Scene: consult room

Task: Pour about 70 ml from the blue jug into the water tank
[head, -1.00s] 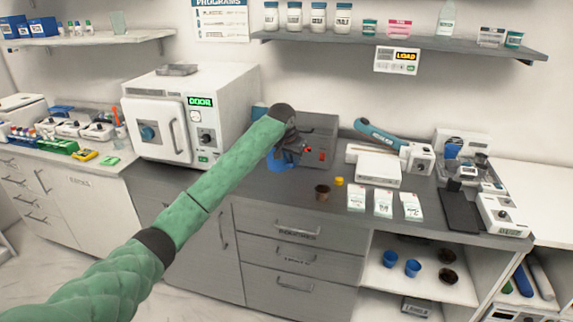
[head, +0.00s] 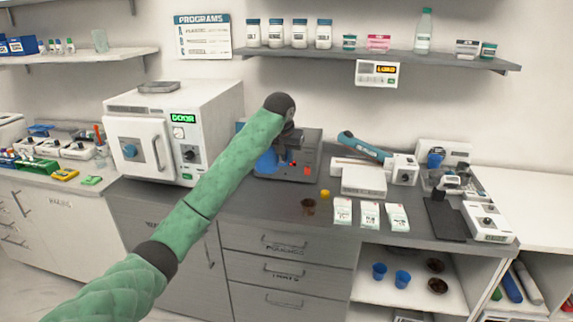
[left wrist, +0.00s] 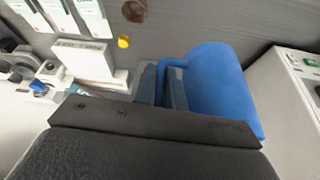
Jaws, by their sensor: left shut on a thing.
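The blue jug (head: 266,161) is held by my left gripper (head: 287,146), partly behind my arm, in front of a grey box-shaped unit (head: 312,152) on the counter. In the left wrist view the jug (left wrist: 218,85) is a large blue cylinder with its handle (left wrist: 170,64) between the jaws (left wrist: 172,88). The jug's mouth and contents are hidden. My left gripper is shut on the handle. I cannot tell for sure which thing is the water tank; the grey unit is partly hidden by my arm. My right gripper is not in view.
A white autoclave-like machine (head: 150,134) with a DOOR display stands left of the jug. A brown cup (head: 308,207), a yellow piece (head: 325,194) and several white packets (head: 370,215) lie at the counter front. A white device (head: 363,179) stands to the right. A shelf (head: 400,58) hangs above.

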